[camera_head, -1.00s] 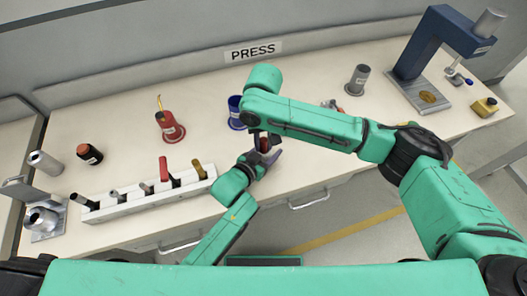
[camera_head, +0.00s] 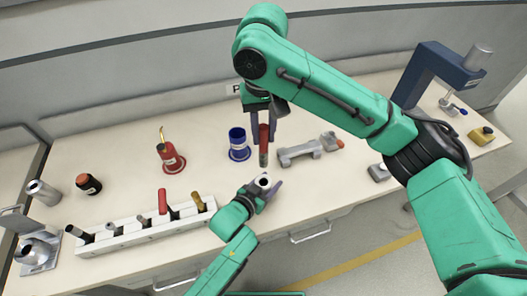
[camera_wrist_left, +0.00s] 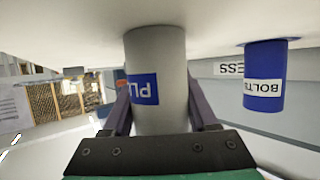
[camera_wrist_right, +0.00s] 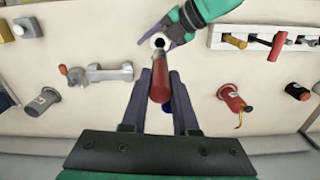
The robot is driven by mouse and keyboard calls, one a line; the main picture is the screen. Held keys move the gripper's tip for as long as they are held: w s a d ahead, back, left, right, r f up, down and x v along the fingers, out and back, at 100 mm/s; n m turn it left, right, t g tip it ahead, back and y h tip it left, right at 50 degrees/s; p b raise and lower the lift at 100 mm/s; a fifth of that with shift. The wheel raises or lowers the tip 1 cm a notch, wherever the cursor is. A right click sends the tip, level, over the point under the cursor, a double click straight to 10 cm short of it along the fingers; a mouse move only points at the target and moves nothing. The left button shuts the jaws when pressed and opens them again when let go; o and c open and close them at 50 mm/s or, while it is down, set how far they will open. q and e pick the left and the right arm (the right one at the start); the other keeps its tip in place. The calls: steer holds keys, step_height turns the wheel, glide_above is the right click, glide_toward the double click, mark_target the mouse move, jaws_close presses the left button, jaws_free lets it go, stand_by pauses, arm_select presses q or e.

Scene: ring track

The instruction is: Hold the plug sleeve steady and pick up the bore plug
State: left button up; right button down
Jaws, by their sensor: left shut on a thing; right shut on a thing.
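The plug sleeve (camera_head: 264,180) is an open-topped grey cylinder near the table's front edge. In the left wrist view the sleeve (camera_wrist_left: 157,50) carries a blue label and seems to stand upright on the table. My left gripper (camera_head: 262,191) is shut around it; its fingers (camera_wrist_left: 158,100) sit on both sides. The bore plug (camera_head: 264,142) has a red handle and a grey lower end. My right gripper (camera_head: 264,130) is shut on the red handle and holds the plug upright above the sleeve. In the right wrist view the plug (camera_wrist_right: 160,86) appears clear of the sleeve's dark opening (camera_wrist_right: 157,41).
A blue container (camera_head: 239,145) stands just left of the plug. A grey block (camera_head: 299,153) lies to its right. A red container (camera_head: 171,157) and a white rack (camera_head: 140,234) with several tools are further left. A blue press (camera_head: 436,68) stands at the right.

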steer(key=shift+r, duration=0.4)
arm_select(q)
steer(key=o, duration=1.4)
steer(key=shift+o, duration=0.2)
steer(key=v, duration=1.2)
steer(key=shift+f, duration=0.1)
arm_select(e)
steer(key=shift+f, duration=0.1)
